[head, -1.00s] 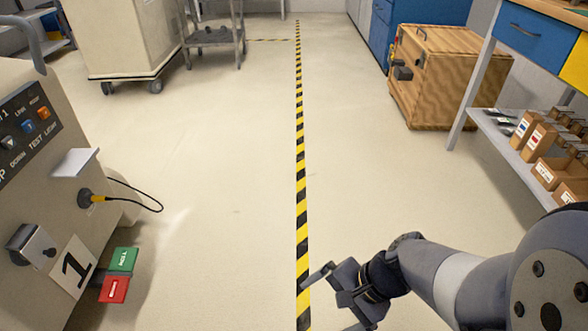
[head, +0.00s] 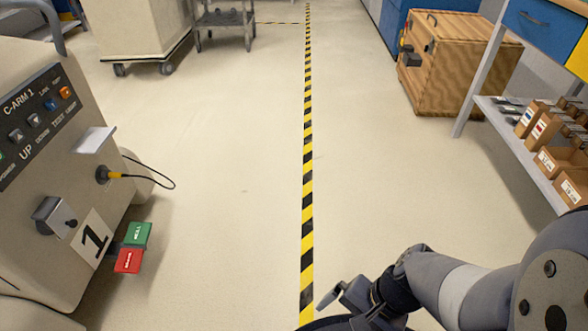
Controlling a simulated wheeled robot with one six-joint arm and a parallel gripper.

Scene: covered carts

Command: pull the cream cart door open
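A cream cart (head: 140,28) on dark casters stands far off at the upper left, its top cut off by the picture edge. No door or handle can be made out on its visible sides. My gripper (head: 338,299) is low in the middle of the picture, over the floor near the striped tape and far from this cart. One finger shows, spread from the gripper body. The other is hidden or out of the picture. Nothing is seen held.
A cream machine (head: 25,215) marked C-ARM 1 stands close at left, with a black cable, a number 1 plate and red and green tags. A grey trolley (head: 222,20) is beside the cart. A wooden crate (head: 465,75) and shelf (head: 530,165) stand right. The middle floor is clear.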

